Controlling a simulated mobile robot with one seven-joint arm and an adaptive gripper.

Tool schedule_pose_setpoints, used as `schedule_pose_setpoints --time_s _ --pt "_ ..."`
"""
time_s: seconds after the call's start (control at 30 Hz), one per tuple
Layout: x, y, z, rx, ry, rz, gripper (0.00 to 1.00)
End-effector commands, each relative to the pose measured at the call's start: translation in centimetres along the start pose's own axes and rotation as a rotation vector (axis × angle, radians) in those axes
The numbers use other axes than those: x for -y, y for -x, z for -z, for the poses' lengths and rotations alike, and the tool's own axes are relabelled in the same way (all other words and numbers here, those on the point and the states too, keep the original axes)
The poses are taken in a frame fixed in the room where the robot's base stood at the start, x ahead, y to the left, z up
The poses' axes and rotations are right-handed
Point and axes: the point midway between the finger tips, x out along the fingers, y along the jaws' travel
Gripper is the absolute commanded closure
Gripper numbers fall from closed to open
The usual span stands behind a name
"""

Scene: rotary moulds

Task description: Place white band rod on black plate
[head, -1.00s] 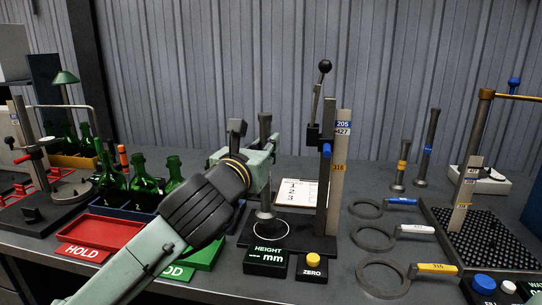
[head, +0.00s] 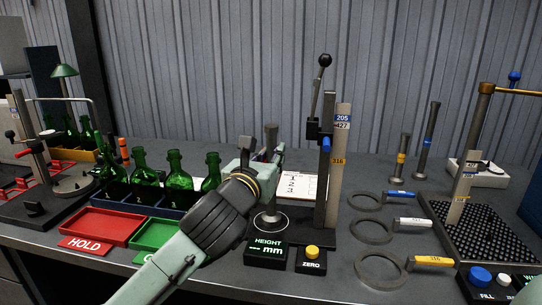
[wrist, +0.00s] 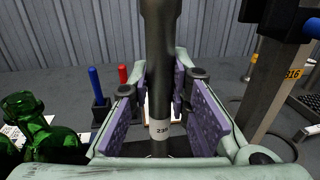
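A small gap under the foot cannot be ruled out. My gripper (head: 264,160) reaches in from the left around the rod's upper part; its pads also show in the wrist view (wrist: 164,105).
A post with a lever (head: 325,150) stands close right of the rod. The height display (head: 267,250) and yellow zero button (head: 312,250) are in front. Green bottles (head: 178,170) stand left, and ring gauges (head: 381,269) lie right. A clipboard (head: 305,185) is behind.

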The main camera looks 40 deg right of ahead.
Motion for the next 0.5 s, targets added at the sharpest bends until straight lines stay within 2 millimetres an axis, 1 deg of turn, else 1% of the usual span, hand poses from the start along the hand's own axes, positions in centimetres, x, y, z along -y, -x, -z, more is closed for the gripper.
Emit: schedule_pose_setpoints --time_s 0.03,0.23,0.5 --pt "-0.01 -0.01 -0.05 0.000 0.000 0.000 0.78" --pt "-0.01 0.00 -0.05 0.000 0.000 0.000 0.65" --pt "-0.01 0.00 -0.08 0.000 0.000 0.000 0.64"
